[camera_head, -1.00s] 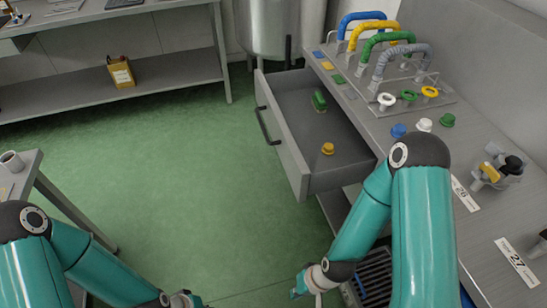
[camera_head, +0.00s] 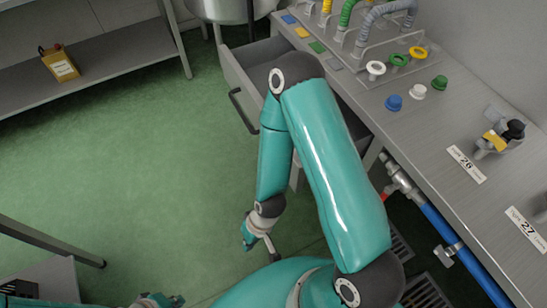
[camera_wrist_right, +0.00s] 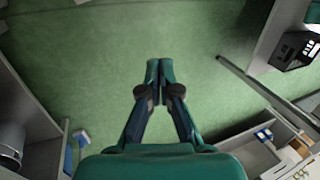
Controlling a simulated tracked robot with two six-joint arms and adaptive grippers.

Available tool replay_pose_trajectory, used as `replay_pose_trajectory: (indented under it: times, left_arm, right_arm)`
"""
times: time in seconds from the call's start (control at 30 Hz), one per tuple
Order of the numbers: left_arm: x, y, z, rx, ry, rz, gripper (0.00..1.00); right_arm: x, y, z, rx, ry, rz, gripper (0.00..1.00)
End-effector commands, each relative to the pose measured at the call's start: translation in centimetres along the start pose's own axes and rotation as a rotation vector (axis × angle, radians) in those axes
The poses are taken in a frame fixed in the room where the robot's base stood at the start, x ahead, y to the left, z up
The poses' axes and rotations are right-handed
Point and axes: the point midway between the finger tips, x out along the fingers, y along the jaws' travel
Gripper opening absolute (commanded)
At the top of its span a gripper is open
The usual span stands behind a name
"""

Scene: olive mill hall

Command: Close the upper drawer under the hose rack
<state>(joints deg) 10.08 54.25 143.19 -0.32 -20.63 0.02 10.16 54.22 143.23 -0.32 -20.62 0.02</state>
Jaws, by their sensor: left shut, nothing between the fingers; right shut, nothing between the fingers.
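The upper drawer (camera_head: 250,94) under the hose rack stands open at the top centre of the head view. Its bar handle (camera_head: 236,108) faces left, over the green floor. My right arm covers much of the drawer, including most of its inside. My right gripper (camera_head: 248,237) is shut and empty, low over the floor, in front of the drawer and apart from it. It also shows in the right wrist view (camera_wrist_right: 160,66), fingers together against green floor. My left gripper (camera_head: 166,300) is at the bottom edge, partly cut off, shut and empty.
The worktop (camera_head: 425,135) carries the hose rack, coloured caps and a valve fitting. A blue pipe (camera_head: 452,250) runs below its edge. A shelf (camera_head: 110,80) with a yellow box (camera_head: 60,65) stands upper left. Open green floor (camera_head: 150,160) lies between.

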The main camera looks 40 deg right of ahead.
Motion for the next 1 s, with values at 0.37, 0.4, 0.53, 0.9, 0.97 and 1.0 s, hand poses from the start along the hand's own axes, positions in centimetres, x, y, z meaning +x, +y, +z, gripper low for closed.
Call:
replay_pose_trajectory:
  times: [0.37, 0.4, 0.53, 0.9, 0.97, 1.0]
  left_arm:
    - [-0.1, 0.0, 0.0, 0.000, 0.000, 0.000, 0.00]
    - [-0.2, 0.1, 0.0, -0.001, 0.000, 0.000, 0.00]
    - [-0.4, 0.1, 0.0, -0.001, 0.000, 0.000, 0.00]
    - [-1.0, 0.3, 0.0, -0.001, 0.001, 0.000, 0.00]
    - [-1.0, 0.4, 0.0, -0.001, 0.001, 0.000, 0.00]
    - [-1.1, 0.4, 0.0, -0.001, 0.001, 0.000, 0.00]
  right_arm:
    - [0.3, -2.7, 0.1, -0.151, -0.076, -0.022, 0.00]
    - [0.3, -3.2, 0.2, -0.215, -0.110, -0.025, 0.00]
    - [-0.6, -4.1, 0.1, -0.494, -0.261, -0.005, 0.00]
    - [-11.2, -0.2, -9.2, -1.247, -0.731, 0.545, 0.00]
    - [-13.4, 0.0, -11.0, -1.290, -0.779, 0.647, 0.00]
    - [-14.7, -0.1, -12.0, -1.306, -0.804, 0.705, 0.00]
